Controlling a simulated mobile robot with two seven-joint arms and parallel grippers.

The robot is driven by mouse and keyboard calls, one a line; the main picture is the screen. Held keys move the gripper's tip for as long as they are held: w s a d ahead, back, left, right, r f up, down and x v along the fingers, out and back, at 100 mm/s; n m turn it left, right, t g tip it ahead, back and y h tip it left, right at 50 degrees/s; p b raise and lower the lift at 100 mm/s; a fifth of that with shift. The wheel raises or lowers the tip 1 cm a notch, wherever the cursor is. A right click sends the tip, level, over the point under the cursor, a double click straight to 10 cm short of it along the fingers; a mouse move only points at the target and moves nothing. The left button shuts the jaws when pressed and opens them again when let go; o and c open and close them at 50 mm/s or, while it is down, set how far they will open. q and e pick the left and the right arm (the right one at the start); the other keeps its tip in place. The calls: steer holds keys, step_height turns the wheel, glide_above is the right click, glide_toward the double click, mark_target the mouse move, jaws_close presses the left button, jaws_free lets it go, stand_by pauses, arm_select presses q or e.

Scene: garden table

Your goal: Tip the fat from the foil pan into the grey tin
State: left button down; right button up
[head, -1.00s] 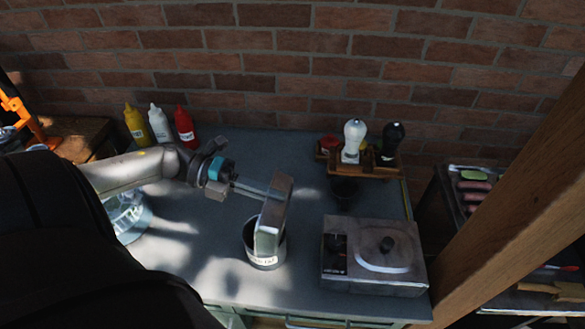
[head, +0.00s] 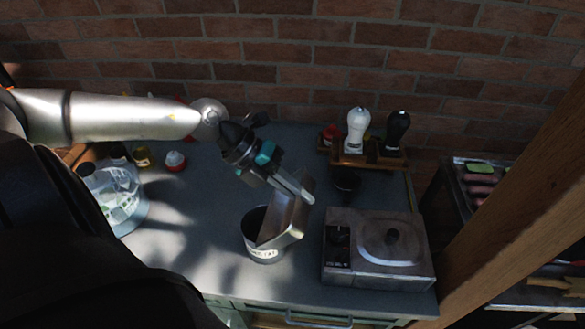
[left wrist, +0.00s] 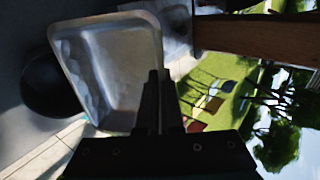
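The foil pan (head: 287,226) is a shallow silvery tray, held steeply tilted with its lower end at the mouth of the grey tin (head: 263,254). The tin stands upright on the table with a pale label on its front. My left gripper (head: 304,194) is shut on the pan's upper edge, above and right of the tin. In the left wrist view, the pan (left wrist: 112,75) shows its shiny inside beyond the dark fingers (left wrist: 158,98). I cannot make out whether fat is in the pan or the tin. My right gripper is not in view.
A metal hotplate box (head: 376,250) stands right of the tin. A dark cup (head: 345,186) and a wooden rack (head: 366,160) with white and black shakers are behind it. A glass bowl (head: 117,200) and small jars (head: 175,161) stand left. The table (head: 195,235) is clear between bowl and tin.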

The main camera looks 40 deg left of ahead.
arm_select(q)
steer(key=shift+w+d+f+y+b, duration=0.15)
steer(key=shift+d+f+y+b, duration=0.25)
steer(key=shift+b, duration=0.4)
steer(key=shift+w+d+y+b, duration=0.2)
steer(key=shift+d+y+b, duration=0.1)
steer(key=shift+b, duration=0.55)
steer(key=shift+d+r+g+p, duration=0.15)
steer(key=shift+d+g+p, duration=0.1)
steer(key=shift+g+p, duration=0.15)
steer(key=w+d+g+y+p, duration=0.1)
steer(key=y, duration=0.1)
steer(key=d+f+g+y+p, duration=0.1)
steer(key=d+y+p, duration=0.1)
steer(key=w+d+f+g+y+p, duration=0.1)
steer(key=d+y, duration=0.1)
steer(key=y, duration=0.1)
steer(key=shift+w+f+p, duration=0.1)
steer(key=shift+w+p, duration=0.2)
steer(key=shift+w+d+f+g+y, duration=0.25)
steer(key=shift+d+y, duration=0.2)
steer(key=shift+y, duration=0.25)
steer(key=shift+f, duration=0.1)
